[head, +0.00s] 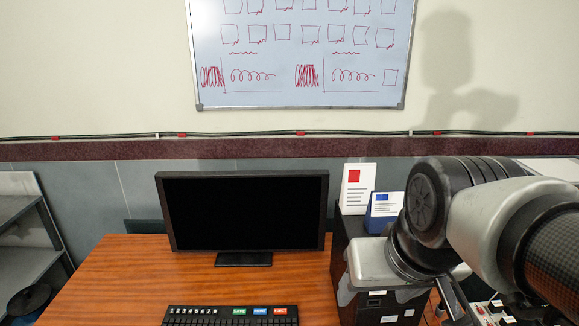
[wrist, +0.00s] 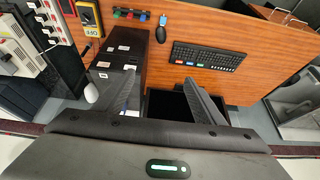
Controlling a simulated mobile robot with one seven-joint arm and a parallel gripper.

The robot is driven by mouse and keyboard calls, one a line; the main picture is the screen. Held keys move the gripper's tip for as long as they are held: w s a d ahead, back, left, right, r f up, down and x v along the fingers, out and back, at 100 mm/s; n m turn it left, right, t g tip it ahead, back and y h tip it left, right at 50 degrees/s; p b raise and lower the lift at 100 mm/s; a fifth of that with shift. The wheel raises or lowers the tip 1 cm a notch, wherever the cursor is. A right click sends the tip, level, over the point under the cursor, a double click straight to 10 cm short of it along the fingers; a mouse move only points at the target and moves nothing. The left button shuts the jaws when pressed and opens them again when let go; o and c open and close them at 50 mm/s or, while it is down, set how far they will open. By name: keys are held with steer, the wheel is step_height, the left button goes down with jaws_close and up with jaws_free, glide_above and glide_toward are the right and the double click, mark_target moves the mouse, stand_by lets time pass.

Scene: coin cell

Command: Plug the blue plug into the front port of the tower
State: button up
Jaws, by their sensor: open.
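The tower (wrist: 122,62) is a black case with small white labels, standing beside the monitor in the wrist view. In the head view the tower (head: 343,240) is at the right of the desk, partly behind my arm. I cannot make out its front port. A small blue piece (wrist: 163,20) lies by a black mouse in the wrist view; I cannot tell whether it is the blue plug. No clear blue plug shows in the head view. My gripper (wrist: 161,78) is open and empty, its fingers above the tower and monitor area. Its fingertips are unclear in the head view.
A monitor (head: 245,212) and a keyboard (head: 232,315) are on the wooden desk (head: 115,265). A mouse (wrist: 160,35), a row of small coloured pieces (wrist: 130,13) and a yellow device (wrist: 88,18) are at the desk's far side. A power strip (wrist: 48,20) is at upper left.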

steer(key=w+f+g+b, duration=0.1)
steer(key=w+f+b, duration=0.1)
steer(key=f, duration=0.3)
steer(key=w+f+b, duration=0.3)
steer(key=f, duration=0.2)
steer(key=w+f+g+b, duration=0.1)
steer(key=w+f+b, duration=0.1)
steer(key=f, duration=0.3)
steer(key=shift+w+a+f+g+b, duration=0.25)
steer(key=shift+a+g+b, duration=0.05)
steer(key=shift+b, duration=0.35)
steer(key=c, duration=0.3)
steer(key=w+f+g+b, duration=0.1)
steer(key=w+f+b, duration=0.1)
steer(key=f, duration=0.7)
steer(key=w+f+b, duration=0.2)
steer(key=f+b, duration=0.2)
steer(key=f, duration=0.6)
steer(key=w+f+g+b, duration=0.1)
steer(key=f+b, duration=0.3)
steer(key=f, duration=0.5)
steer(key=shift+w+f+g, duration=0.3)
steer(key=shift+w+f, duration=0.1)
steer(key=shift+w, duration=0.15)
steer(key=shift+s+f+b, duration=0.2)
steer(key=shift+f+b, duration=0.75)
steer(key=shift+f, duration=2)
steer(key=c, duration=1.1)
